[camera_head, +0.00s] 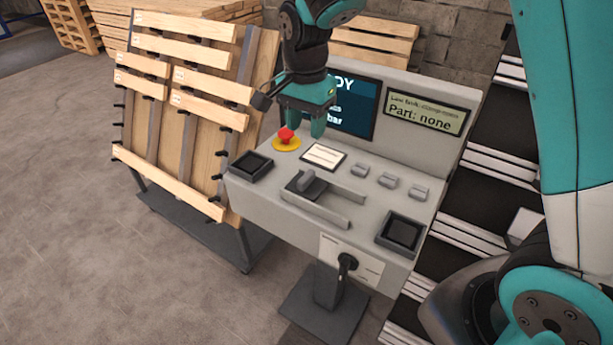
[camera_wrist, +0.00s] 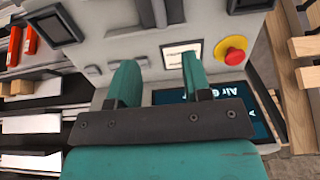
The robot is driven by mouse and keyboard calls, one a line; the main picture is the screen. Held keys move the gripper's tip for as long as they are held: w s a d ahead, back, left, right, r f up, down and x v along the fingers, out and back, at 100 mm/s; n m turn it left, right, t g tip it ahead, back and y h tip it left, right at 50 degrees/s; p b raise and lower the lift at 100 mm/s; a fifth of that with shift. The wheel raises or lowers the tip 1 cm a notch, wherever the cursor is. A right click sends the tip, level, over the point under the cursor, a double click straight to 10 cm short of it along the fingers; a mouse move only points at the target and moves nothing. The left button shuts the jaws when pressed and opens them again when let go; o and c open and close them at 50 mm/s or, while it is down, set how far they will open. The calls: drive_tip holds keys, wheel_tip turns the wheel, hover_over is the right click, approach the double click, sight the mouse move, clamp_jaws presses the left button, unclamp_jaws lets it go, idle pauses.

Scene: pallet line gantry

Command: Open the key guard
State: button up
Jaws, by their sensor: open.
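The grey control console (camera_head: 265,190) stands in the middle of the head view. On its front face, a pale plate (camera_head: 330,250) carries a black handle-like part (camera_head: 347,262). On its top, a grey lever (camera_head: 308,183) sits in a framed slot; it also shows in the wrist view (camera_wrist: 160,12). I cannot tell which of these parts is the key guard. My gripper (camera_head: 304,120) is open and empty above the back of the top, near the screen. In the wrist view its two fingers (camera_wrist: 160,68) are apart, with the console beyond them.
A red button on a yellow base (camera_head: 286,137) is close to the fingers. Dark square recesses (camera_head: 250,166) (camera_head: 403,233) lie at both sides, with three grey switches (camera_head: 388,181) between. The screen panel (camera_head: 350,104) rises behind. A wooden pallet (camera_head: 170,150) leans at left.

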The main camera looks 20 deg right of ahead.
sight(306, 175)
wheel_tip(306, 175, down, 14)
drive_tip(key=shift+r+p, duration=0.1)
drive_tip(key=shift+p, duration=0.45)
drive_tip(key=shift+c, duration=0.4)
clamp_jaws()
